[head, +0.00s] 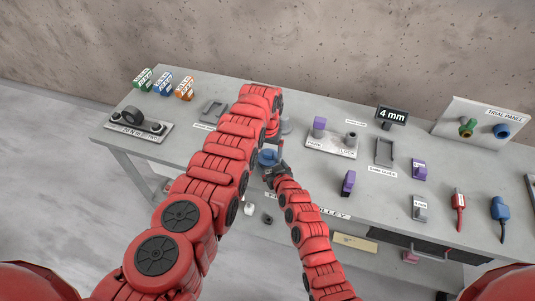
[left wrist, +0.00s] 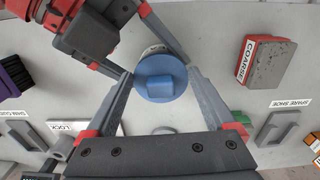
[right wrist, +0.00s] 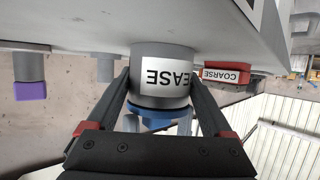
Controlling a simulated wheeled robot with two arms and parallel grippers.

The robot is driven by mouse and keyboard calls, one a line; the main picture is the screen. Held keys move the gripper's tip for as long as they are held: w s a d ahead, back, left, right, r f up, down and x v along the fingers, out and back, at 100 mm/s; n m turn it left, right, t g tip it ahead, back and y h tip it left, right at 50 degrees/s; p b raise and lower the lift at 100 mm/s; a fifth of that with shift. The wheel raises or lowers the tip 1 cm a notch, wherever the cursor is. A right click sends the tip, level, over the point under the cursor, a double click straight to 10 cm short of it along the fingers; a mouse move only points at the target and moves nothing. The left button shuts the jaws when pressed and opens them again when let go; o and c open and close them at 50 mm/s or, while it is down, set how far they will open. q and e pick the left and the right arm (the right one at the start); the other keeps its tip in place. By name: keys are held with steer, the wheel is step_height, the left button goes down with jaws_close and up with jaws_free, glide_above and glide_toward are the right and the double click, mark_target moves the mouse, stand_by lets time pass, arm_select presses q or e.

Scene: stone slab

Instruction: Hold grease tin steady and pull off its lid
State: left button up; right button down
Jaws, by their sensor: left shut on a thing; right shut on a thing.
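The grease tin (right wrist: 160,70) is a grey cylinder with a white label, seen upside down in the right wrist view and standing on the slab. Its round blue lid (left wrist: 160,78) has a raised grip on top and shows between the arms in the head view (head: 268,157). My right gripper (right wrist: 162,88) is shut on the tin's body, one finger on each side. My left gripper (left wrist: 161,72) is shut on the lid from above. The lid sits at the tin's mouth; I cannot tell whether there is a gap. My left arm hides the left fingers in the head view.
A red block marked COARSE (left wrist: 265,62) lies near the tin. A tray with purple and grey pieces (head: 331,146) stands to the right, and a trial panel (head: 482,124) at the far right. Coloured blocks (head: 163,84) stand at the back left.

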mark_target(268, 160)
jaws_free()
arm_select(q)
step_height(268, 160, up, 8)
stand_by(0.7)
arm_select(e)
steer(key=v, duration=1.2)
arm_select(q)
steer(key=shift+s, duration=0.1)
arm_select(e)
steer(key=shift+s, duration=0.1)
